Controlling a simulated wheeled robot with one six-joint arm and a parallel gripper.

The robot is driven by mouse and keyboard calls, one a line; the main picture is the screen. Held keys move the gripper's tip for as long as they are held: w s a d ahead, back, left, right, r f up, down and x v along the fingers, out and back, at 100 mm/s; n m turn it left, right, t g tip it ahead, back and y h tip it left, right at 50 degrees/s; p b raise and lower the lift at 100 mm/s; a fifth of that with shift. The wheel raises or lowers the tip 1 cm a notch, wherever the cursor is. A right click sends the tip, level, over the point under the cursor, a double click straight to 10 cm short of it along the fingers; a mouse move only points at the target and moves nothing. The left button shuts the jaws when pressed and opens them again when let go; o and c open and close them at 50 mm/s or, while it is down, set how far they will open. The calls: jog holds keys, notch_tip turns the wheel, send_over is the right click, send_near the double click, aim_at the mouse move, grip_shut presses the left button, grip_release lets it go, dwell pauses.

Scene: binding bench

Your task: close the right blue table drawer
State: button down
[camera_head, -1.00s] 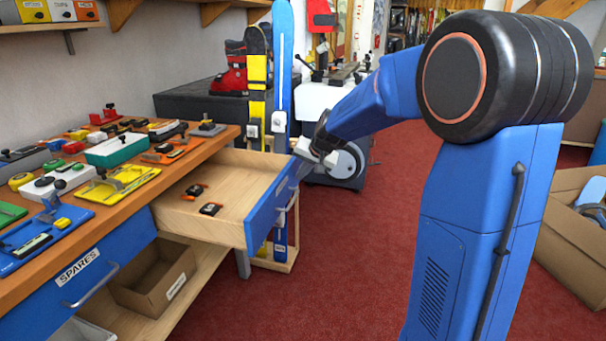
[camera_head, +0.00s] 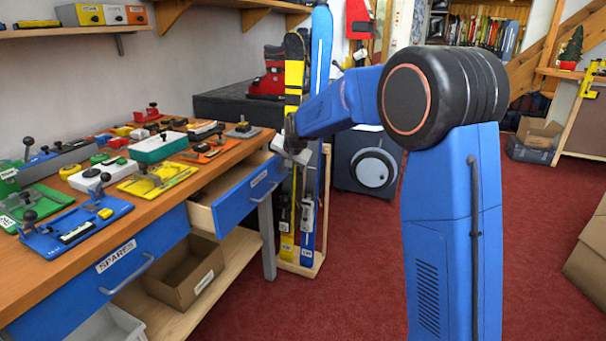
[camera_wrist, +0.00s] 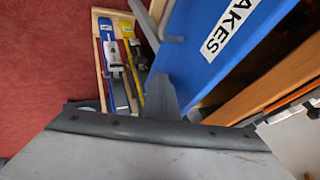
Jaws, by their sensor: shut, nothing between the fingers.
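The right blue drawer (camera_head: 236,202) stands partly open under the wooden bench top, with a strip of its pale inside showing. Its front fills the upper right of the wrist view (camera_wrist: 205,45), where a white label ending in "AKES" shows, with the grey handle (camera_wrist: 168,28) to its left. My gripper (camera_head: 293,155) is at the drawer front's upper right end in the head view. In the wrist view its shut fingers (camera_wrist: 161,98) are close against the blue front. Whether they touch it is unclear. Nothing is held.
The bench top (camera_head: 165,200) carries several jigs and tools. A shut blue drawer labelled SPARES (camera_head: 105,275) is to the left. A cardboard box (camera_head: 185,280) sits on the lower shelf. Skis (camera_head: 322,70) stand in a wooden rack just behind the drawer.

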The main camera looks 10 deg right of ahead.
jog(key=w+a, duration=0.4)
jog(key=a, duration=0.1)
jog(key=w+a, duration=0.2)
jog(key=a, duration=0.1)
jog(key=shift+a, duration=0.1)
jog(key=shift+w+a+r, duration=0.1)
jog(key=shift+w+a, duration=0.2)
jog(key=shift+a, duration=0.2)
